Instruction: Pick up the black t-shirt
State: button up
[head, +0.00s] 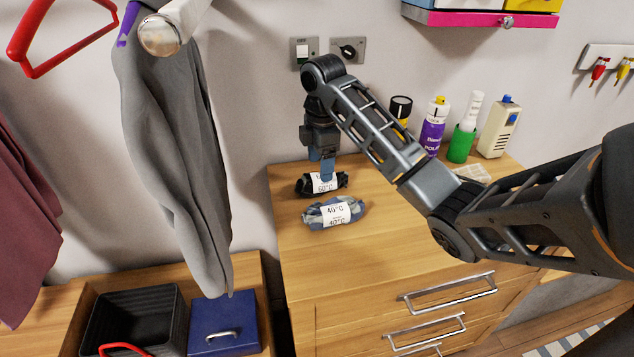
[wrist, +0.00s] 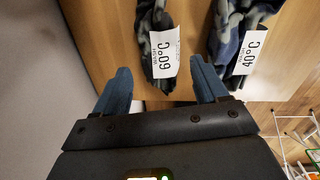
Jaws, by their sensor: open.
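The black t-shirt (head: 304,187) is a small dark rolled bundle with a white label reading 60°C, lying on the wooden dresser top near the wall. It also shows in the wrist view (wrist: 146,28), mottled black and grey, lying between the lines of the two fingers. My gripper (head: 326,171) is right above the bundle, pointing down, and partly covers it in the head view. The wrist view shows its blue fingers (wrist: 160,72) apart with nothing held between them. Whether the fingertips reach down beside the cloth is hard to tell.
A blue-grey bundle (head: 350,211) labelled 40°C lies just in front of the black one. Several bottles, including a purple one (head: 432,138) and a green one (head: 462,144), stand at the back right. A grey garment (head: 180,150) hangs at left. The dresser's front area is clear.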

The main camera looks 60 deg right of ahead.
aim_at(318, 173)
jog(key=f, duration=0.4)
jog(key=f+p, duration=0.1)
jog(key=f, duration=0.1)
jog(key=shift+w+f, duration=0.25)
jog(key=shift+w, duration=0.1)
jog(key=shift+c, duration=0.4)
jog(key=c, duration=0.8)
